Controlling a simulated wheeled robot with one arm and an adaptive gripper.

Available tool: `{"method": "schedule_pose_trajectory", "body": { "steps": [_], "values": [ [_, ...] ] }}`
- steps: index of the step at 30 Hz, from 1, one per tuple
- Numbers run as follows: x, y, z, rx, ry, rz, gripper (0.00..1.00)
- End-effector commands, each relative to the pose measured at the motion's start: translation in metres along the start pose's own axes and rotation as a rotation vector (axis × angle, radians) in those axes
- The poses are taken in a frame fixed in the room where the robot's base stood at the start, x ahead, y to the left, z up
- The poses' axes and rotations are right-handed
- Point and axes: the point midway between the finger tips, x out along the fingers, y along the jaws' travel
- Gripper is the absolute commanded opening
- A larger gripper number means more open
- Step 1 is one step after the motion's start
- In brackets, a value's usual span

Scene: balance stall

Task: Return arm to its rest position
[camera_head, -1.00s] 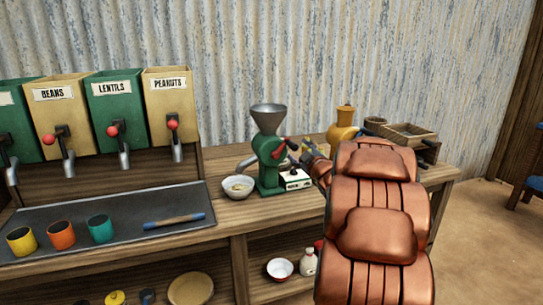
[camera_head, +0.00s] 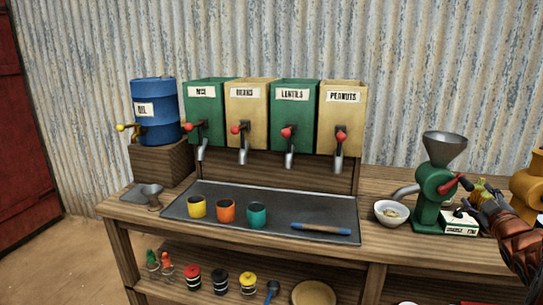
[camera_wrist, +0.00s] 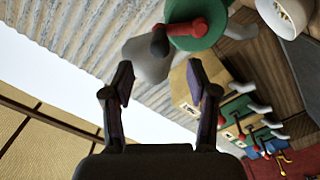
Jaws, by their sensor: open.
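My gripper (camera_wrist: 163,92) is open and empty in the wrist view, with its two dark fingers spread apart. Past the fingers, the green grinder (camera_wrist: 190,28) with its grey hopper and red handle shows at the top of that view. In the head view my gripper (camera_head: 474,196) is at the right, in front of or beside the green grinder (camera_head: 430,190); I cannot tell if it touches. My copper arm (camera_head: 520,245) runs off the right edge. A white bowl (camera_head: 391,213) with some contents stands left of the grinder.
Four labelled dispensers (camera_head: 298,115) and a blue oil drum (camera_head: 155,108) stand along the back of the bench. Yellow, orange and teal cups (camera_head: 256,215) and a blue-ended stick (camera_head: 320,229) lie on the dark tray (camera_head: 285,204). A yellow machine (camera_head: 527,188) stands right of the grinder.

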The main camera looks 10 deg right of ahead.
Motion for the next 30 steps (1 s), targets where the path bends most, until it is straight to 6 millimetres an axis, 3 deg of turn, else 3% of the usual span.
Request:
{"method": "schedule_pose_trajectory", "body": {
  "steps": [8,17,23,30],
  "values": [
    [0.0,-0.018,-0.007,0.029,-0.089,-0.029,0.58],
    [-0.023,-0.074,-0.014,0.122,-0.335,-0.119,0.58],
    [-0.065,-0.128,-0.021,0.202,-0.544,-0.211,0.58],
    [-0.145,-0.198,-0.032,0.287,-0.804,-0.354,0.58]
  ]
}}
